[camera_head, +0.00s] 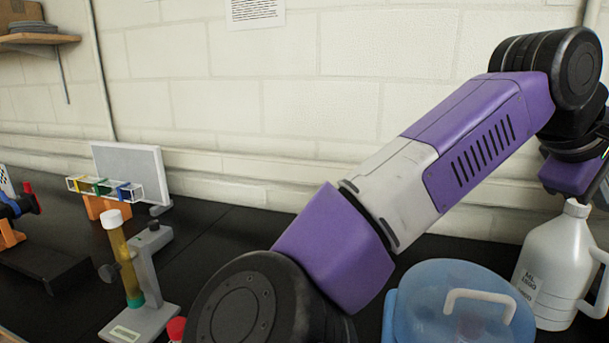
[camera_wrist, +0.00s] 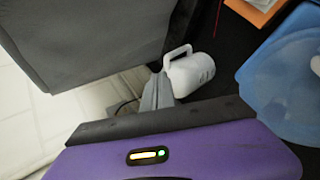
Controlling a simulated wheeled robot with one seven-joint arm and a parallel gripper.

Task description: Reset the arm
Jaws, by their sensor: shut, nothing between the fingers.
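My purple and white arm crosses the head view from the bottom middle up to the right edge. Its wrist hangs at the right edge, and the fingers are out of that view. In the wrist view my gripper (camera_wrist: 160,88) shows as narrow grey fingers beyond the purple housing. They are shut and hold nothing. A white jug with a handle (camera_head: 560,268) stands on the black bench below the wrist; it also shows just past the fingers in the wrist view (camera_wrist: 192,72). I cannot tell whether the fingers touch it.
A blue lidded container (camera_head: 420,283) stands left of the jug; it also shows in the wrist view (camera_wrist: 285,85). A stand with a yellow tube (camera_head: 148,275) and a clear rack with coloured vials (camera_head: 105,188) are at left. A large grey surface (camera_wrist: 85,40) is close by.

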